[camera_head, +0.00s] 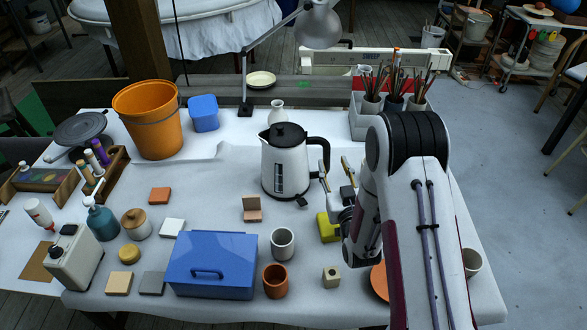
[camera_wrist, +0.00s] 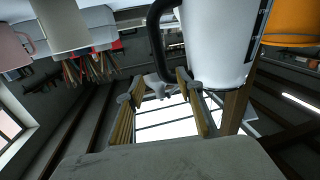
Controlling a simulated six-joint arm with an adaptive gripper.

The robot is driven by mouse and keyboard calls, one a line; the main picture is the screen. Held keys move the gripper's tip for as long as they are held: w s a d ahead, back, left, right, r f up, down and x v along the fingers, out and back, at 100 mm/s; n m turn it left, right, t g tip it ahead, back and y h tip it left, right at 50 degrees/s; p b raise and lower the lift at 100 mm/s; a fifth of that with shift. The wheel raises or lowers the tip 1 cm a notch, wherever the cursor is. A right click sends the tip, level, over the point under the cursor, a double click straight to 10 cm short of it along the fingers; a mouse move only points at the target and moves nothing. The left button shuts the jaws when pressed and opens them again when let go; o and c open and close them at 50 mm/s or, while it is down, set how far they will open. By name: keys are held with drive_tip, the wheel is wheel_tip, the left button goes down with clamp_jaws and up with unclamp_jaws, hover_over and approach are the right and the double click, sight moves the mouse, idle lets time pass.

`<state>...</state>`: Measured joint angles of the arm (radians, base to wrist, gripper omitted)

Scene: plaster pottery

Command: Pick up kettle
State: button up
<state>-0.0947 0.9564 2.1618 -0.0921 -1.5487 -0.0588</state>
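The white kettle (camera_head: 284,168) stands upright near the middle of the table, with a black lid and a black handle (camera_head: 325,152) on its right side. My gripper (camera_head: 335,169) is just right of the kettle, close to the handle, with its two fingers apart. In the wrist view the kettle (camera_wrist: 215,45) fills the upper right, and its black handle (camera_wrist: 155,38) curves down at the left. The open fingers (camera_wrist: 160,92) show below, with nothing visible held between them. I cannot tell whether a finger touches the handle.
A blue box (camera_head: 212,262), a grey-white cup (camera_head: 282,243) and a terracotta cup (camera_head: 275,281) stand in front of the kettle. A small white vase (camera_head: 276,111) is behind it. A yellow block (camera_head: 328,228) lies below my gripper. An orange bucket (camera_head: 150,122) stands back left.

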sight(327, 150)
drive_tip(key=shift+w, duration=0.15)
drive_tip(key=shift+w+a, duration=0.15)
drive_tip(key=shift+w, duration=0.45)
drive_tip(key=shift+w+a, duration=0.15)
drive_tip(key=shift+w, duration=0.4)
drive_tip(key=shift+w, duration=0.1)
drive_tip(key=shift+w+a+r, duration=0.1)
drive_tip(key=shift+w+a, duration=0.15)
drive_tip(key=shift+w, duration=0.55)
drive_tip(key=shift+w+a, duration=0.2)
drive_tip(key=shift+w, duration=0.6)
drive_tip(key=shift+w+a+r, duration=0.1)
drive_tip(key=shift+w+a, duration=0.15)
drive_tip(key=shift+w, duration=0.55)
clamp_jaws()
drive_tip(key=shift+r, duration=0.15)
